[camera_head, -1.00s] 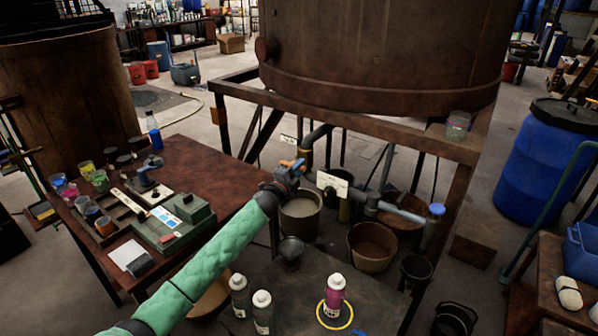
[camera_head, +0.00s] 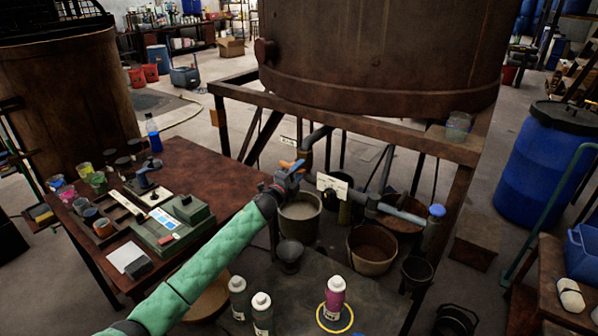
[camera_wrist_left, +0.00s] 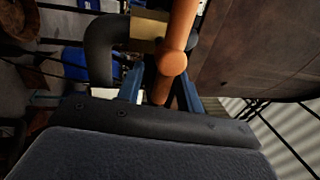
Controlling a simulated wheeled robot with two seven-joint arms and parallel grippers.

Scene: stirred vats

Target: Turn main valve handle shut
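The main valve's orange handle (camera_head: 289,165) is on the pipework under the big rusty vat. My left gripper (camera_head: 291,173) is at this handle. In the left wrist view, the orange handle (camera_wrist_left: 172,62) runs between the two blue fingers of my left gripper (camera_wrist_left: 163,82). The fingers stand apart. A brass-coloured valve body (camera_wrist_left: 148,27) and a dark bent pipe (camera_wrist_left: 101,48) are just beyond. My right gripper is not in view.
The rusty vat (camera_head: 380,50) and its frame (camera_head: 345,124) rise close behind the valve. A pot (camera_head: 299,216), a bucket (camera_head: 371,248) and a funnel (camera_head: 289,256) sit below. Bottles (camera_head: 335,295) stand on the front surface. A brown table (camera_head: 205,165) is left.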

